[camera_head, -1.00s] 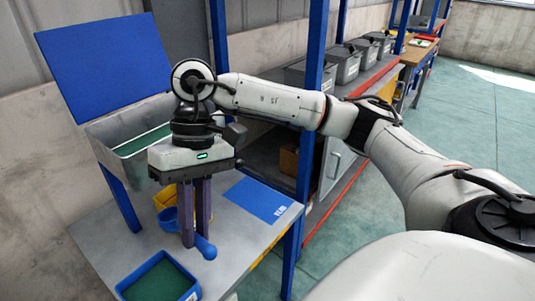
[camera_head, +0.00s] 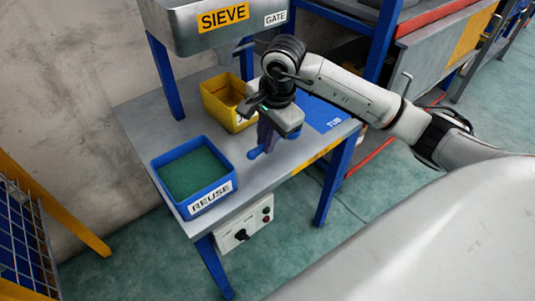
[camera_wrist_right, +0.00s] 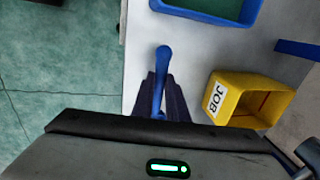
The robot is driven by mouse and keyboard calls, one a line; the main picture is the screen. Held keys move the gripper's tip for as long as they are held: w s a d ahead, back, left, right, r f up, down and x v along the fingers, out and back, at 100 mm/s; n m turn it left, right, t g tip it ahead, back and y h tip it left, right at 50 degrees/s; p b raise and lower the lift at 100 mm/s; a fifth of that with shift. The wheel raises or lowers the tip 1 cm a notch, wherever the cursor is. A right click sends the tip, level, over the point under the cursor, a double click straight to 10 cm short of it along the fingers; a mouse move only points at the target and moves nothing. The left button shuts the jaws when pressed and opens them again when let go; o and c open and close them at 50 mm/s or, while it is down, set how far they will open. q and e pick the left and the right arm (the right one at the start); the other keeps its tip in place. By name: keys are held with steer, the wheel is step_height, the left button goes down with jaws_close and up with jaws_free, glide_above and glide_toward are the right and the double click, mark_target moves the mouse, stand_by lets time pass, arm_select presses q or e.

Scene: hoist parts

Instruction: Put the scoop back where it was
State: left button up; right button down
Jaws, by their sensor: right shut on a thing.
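My right gripper (camera_head: 268,138) is shut on the blue scoop (camera_head: 255,153), over the grey table to the right of the blue REUSE tray. In the right wrist view the scoop's rounded blue end and shaft (camera_wrist_right: 162,62) stick out past the dark fingers of the right gripper (camera_wrist_right: 160,98). The rest of the scoop is hidden by the gripper. I cannot tell whether the scoop touches the table. A flat blue mat marked TUB (camera_head: 326,117) lies at the table's right, behind the gripper. My left gripper is not in view.
The blue REUSE tray (camera_head: 228,172) with green contents stands at the table's front left. A yellow JOB bin (camera_head: 212,104) stands behind the gripper. A metal SIEVE box (camera_head: 180,35) overhangs the back. A control box (camera_head: 232,240) hangs below the front edge.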

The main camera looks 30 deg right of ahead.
steer(key=shift+s+x, duration=0.2)
steer(key=shift+x, duration=0.65)
steer(key=shift+s+x, duration=0.15)
steer(key=shift+x, duration=0.7)
steer(key=shift+s+x, duration=0.2)
steer(key=shift+x, duration=0.65)
steer(key=c, duration=1.7)
jaws_free()
steer(key=shift+f, duration=0.15)
steer(key=shift+c, duration=0.2)
steer(key=shift+r, duration=0.4)
steer(key=v, duration=1.1)
steer(key=shift+r+p, duration=0.3)
steer(key=shift+p, duration=0.05)
